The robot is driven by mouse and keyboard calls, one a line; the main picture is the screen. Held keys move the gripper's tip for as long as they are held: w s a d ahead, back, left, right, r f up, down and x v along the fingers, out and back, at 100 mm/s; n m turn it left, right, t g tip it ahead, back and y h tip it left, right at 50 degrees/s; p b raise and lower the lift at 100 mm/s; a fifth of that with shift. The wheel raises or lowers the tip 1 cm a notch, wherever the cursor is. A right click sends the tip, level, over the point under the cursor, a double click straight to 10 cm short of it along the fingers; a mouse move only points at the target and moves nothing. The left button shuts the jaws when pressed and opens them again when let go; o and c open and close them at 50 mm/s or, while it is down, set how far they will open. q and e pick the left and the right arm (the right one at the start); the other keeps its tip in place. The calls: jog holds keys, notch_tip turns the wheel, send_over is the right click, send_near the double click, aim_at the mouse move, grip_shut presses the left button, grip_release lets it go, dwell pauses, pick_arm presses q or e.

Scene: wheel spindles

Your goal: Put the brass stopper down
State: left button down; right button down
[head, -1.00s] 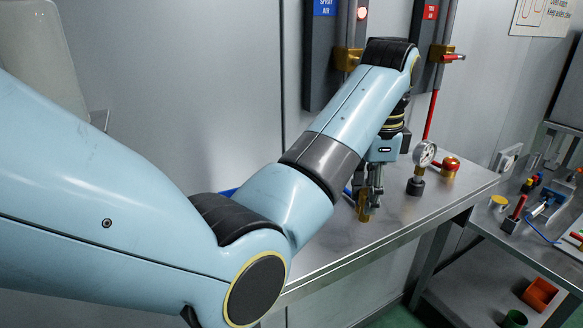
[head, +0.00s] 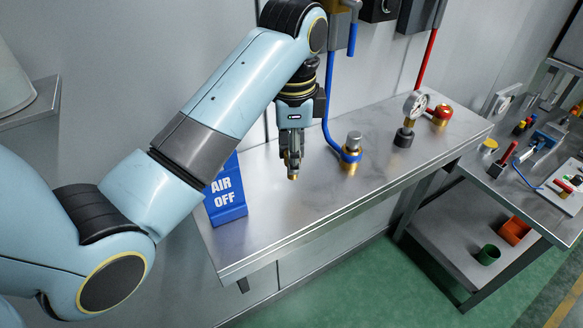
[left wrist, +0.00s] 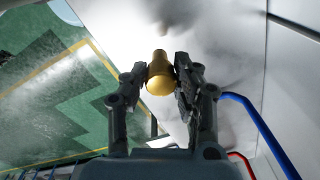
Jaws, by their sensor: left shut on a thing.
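The brass stopper (left wrist: 160,78) is gold-coloured, with a rounded near end, and sits between the fingers of my left gripper (left wrist: 160,88) in the left wrist view. In the head view my left gripper (head: 292,168) points down over the steel bench (head: 300,207), shut on the stopper (head: 292,177), of which only a small brass part shows at the fingertips. I cannot tell whether the stopper touches the bench top. My right gripper is not in view.
A blue AIR OFF sign (head: 226,197) stands left of the gripper. A blue-collared fitting with a hose (head: 350,151) stands to the right, then a pressure gauge (head: 412,112) and a red-topped fitting (head: 442,115). The bench front between sign and fitting is clear.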

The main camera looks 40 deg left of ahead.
aim_at(292, 177)
pick_arm(q)
notch_tip(292, 177, down, 3)
jog(key=shift+s+f+p, duration=0.1)
jog(key=shift+f+p, duration=0.1)
jog(key=shift+p, duration=0.2)
jog(key=shift+f, duration=0.3)
jog(key=shift+f, duration=0.15)
jog(key=c, duration=1)
grip_release()
